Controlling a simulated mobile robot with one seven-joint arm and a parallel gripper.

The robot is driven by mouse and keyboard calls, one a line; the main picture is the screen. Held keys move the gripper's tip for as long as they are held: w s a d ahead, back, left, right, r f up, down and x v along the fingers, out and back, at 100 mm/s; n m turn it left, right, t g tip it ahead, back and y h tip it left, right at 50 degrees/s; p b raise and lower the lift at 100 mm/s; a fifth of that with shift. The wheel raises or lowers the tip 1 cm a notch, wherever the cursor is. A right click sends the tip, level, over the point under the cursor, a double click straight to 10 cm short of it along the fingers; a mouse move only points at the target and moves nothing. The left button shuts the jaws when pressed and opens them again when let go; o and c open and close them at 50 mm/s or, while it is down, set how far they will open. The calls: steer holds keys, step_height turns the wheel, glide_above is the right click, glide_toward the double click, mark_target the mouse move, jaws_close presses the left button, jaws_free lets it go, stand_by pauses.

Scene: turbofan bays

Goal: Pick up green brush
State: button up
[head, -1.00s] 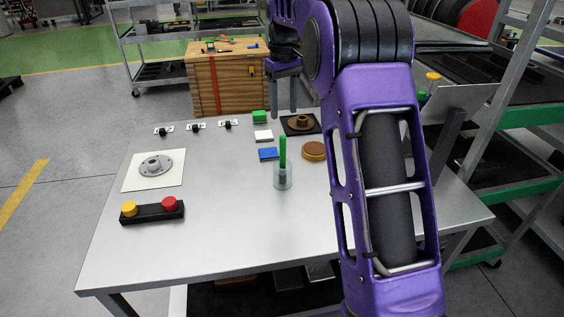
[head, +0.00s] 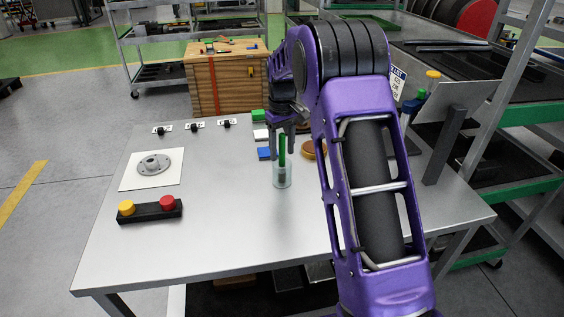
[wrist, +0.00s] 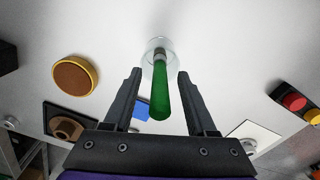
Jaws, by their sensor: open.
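The green brush (head: 282,150) stands upright in a clear glass cup (head: 281,180) near the middle of the table. Its green handle sticks up above the rim. In the wrist view, the green brush (wrist: 159,90) lies between my two fingers, with the clear cup (wrist: 160,47) beyond them. My gripper (head: 282,156) is open, with its fingers pointing down around the brush's upper part. In the wrist view, my gripper (wrist: 158,75) shows a gap on both sides of the handle. I see no contact.
A yellow-rimmed brown disc (wrist: 76,75) and a blue block (head: 265,154) are close to the cup. A grey flange on a white plate (head: 152,168) and a black box with yellow and red buttons (head: 150,211) stand left. The table's front middle is clear.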

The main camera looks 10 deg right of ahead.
steer(key=shift+f, duration=0.1)
steer(key=shift+c, duration=0.4)
jaws_close()
